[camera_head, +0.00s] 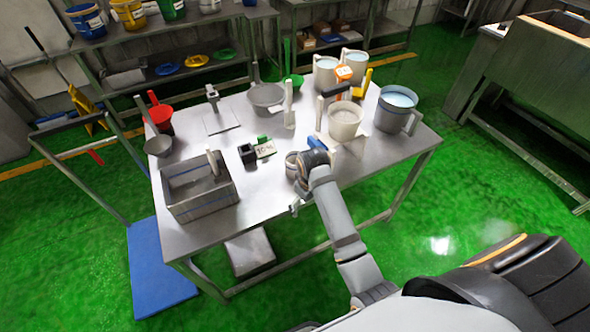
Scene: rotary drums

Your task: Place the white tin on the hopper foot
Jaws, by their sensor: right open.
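My right gripper (299,192) is over the front edge of the steel table (215,222), partly hidden by its own wrist, and is open. A small pale round container (291,161), which may be the white tin, shows just behind and left of the wrist; whether the gripper touches it cannot be told. A white jug (345,119) stands on a pale base farther back. I cannot clearly identify the hopper foot; a flat metal plate with a small upright (219,122) lies at the back left. My left gripper is not in view.
A grey open box (199,199) stands at the front left. A black block (247,154) and a small label card (265,149) lie mid-table. A grey-blue jug (393,112), scoops and a grey bowl (266,97) crowd the back. The front middle of the table is mostly clear.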

